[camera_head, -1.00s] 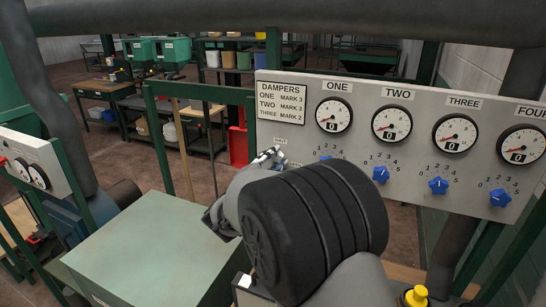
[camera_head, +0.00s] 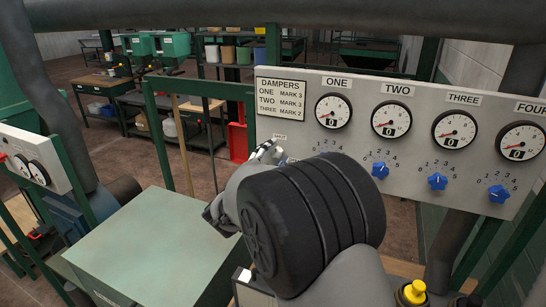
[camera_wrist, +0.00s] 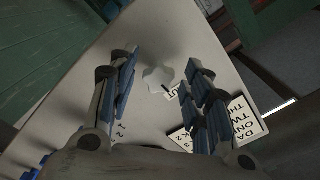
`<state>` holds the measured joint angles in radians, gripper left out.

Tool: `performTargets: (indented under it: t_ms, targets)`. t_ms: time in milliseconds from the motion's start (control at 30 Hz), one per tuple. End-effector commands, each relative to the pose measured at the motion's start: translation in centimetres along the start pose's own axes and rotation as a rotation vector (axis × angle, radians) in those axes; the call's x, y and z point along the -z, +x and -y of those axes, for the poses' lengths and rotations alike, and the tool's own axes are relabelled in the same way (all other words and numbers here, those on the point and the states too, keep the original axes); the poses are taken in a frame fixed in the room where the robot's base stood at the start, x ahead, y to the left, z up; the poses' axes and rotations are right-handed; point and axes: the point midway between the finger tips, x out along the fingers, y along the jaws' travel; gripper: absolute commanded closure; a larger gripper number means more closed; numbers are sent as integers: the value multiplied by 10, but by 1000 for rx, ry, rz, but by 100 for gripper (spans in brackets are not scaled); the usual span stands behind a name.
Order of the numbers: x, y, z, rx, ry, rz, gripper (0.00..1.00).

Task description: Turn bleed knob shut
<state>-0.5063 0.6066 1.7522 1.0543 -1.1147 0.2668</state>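In the wrist view a pale star-shaped knob (camera_wrist: 158,78) with a dark mark sits on the light panel, beside lettering that is partly hidden. I take it as the bleed knob. My gripper (camera_wrist: 163,62) is open, with one finger on each side of the knob and a visible gap to both. Whether the fingertips reach around it in depth is unclear. In the head view my gripper (camera_head: 266,152) is at the left lower part of the dampers panel (camera_head: 272,98), and my dark wrist hides much of it. The knob itself cannot be made out there.
A dampers note (camera_head: 281,100) is on the panel, with several gauges such as gauge one (camera_head: 333,111) and blue knobs such as the one under gauge two (camera_head: 380,170) to the right. A green cabinet (camera_head: 150,245) stands at lower left. A thick pipe (camera_head: 300,18) crosses above.

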Motion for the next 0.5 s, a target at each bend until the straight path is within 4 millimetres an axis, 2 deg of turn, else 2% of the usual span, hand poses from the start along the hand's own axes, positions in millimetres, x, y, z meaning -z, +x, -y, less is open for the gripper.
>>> performTargets:
  t_ms: [333,500]
  targets:
    - [0,-3,0,0,1,1,53]
    - [-1,-24,2,2,0,3,53]
